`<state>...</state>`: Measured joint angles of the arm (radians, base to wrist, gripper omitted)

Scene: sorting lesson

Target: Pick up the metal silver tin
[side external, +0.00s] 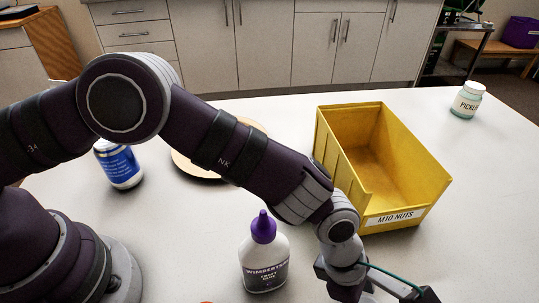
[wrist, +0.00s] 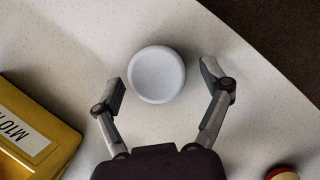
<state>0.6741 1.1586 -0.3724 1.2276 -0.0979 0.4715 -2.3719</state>
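A round, smooth, pale silver-grey thing (wrist: 157,74), seen from above, appears to be the metal silver tin. It stands on the white table in the wrist view. My gripper (wrist: 164,77) is open, with one finger to the left and one to the right of it in the picture. The left finger appears close to it, and a wider gap shows on the right. I cannot tell the height of the fingers above the table. The tin and the fingertips are not visible in the side external view, where my wrist reaches the bottom edge.
A yellow bin (side external: 433,192) labelled M10 NUTS stands close by, at left in the wrist view (wrist: 62,138). A glue bottle (side external: 264,262), blue can (side external: 119,166), round wooden board (side external: 190,168) and pickles jar (side external: 467,100) stand around. A red-and-white thing (wrist: 283,174) shows lower right.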

